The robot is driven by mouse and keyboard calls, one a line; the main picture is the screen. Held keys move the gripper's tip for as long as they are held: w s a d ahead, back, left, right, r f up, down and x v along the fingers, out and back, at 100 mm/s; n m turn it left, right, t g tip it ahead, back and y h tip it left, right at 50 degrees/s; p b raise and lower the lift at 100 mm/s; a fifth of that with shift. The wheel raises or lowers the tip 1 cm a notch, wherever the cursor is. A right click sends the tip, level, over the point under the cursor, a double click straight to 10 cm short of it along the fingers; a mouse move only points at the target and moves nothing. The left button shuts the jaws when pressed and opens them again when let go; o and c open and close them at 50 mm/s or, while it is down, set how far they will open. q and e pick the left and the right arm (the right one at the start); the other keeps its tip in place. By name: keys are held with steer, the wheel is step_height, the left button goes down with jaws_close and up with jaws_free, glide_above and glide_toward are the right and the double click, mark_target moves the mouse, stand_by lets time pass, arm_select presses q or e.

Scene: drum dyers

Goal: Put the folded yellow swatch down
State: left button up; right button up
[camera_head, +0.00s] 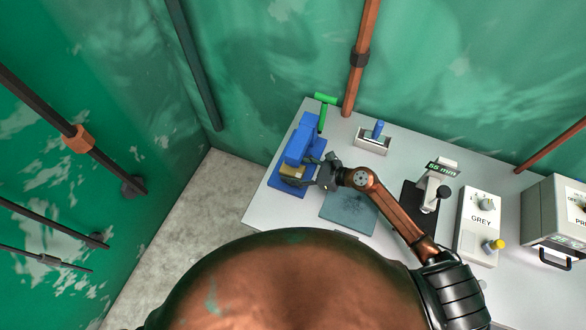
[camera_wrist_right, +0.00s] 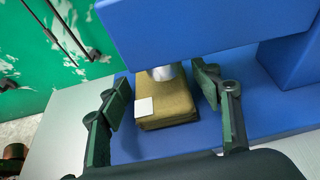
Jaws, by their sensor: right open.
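The folded yellow swatch (camera_wrist_right: 168,106) lies on the blue base of a blue press-like device (camera_wrist_right: 200,30), under its grey cylindrical plunger (camera_wrist_right: 166,72). A small white square (camera_wrist_right: 144,107) is on the swatch's near left side. In the head view the swatch (camera_head: 292,171) shows as a small mustard patch beside the gripper. My right gripper (camera_wrist_right: 165,95) is open, with one finger on each side of the swatch and a visible gap at the left finger. In the head view my right gripper (camera_head: 318,172) reaches in from the right. My left gripper is not in view.
A green lever (camera_head: 323,112) rises behind the blue device. A grey-blue mat (camera_head: 348,211) lies under my right arm. A small holder with a blue-topped item (camera_head: 372,141), a gauge stand (camera_head: 436,182) and a box marked GREY (camera_head: 479,228) stand to the right on the white table (camera_head: 268,205).

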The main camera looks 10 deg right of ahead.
mark_target(296, 170)
steer(key=shift+r, duration=0.25)
steer(key=v, duration=0.6)
steer(key=shift+s+d+f, duration=0.1)
steer(key=shift+s+d, duration=0.1)
steer(key=shift+s+d+r, duration=0.25)
steer(key=shift+d+r, duration=0.05)
steer(key=shift+d, duration=0.1)
steer(key=shift+c, duration=0.4)
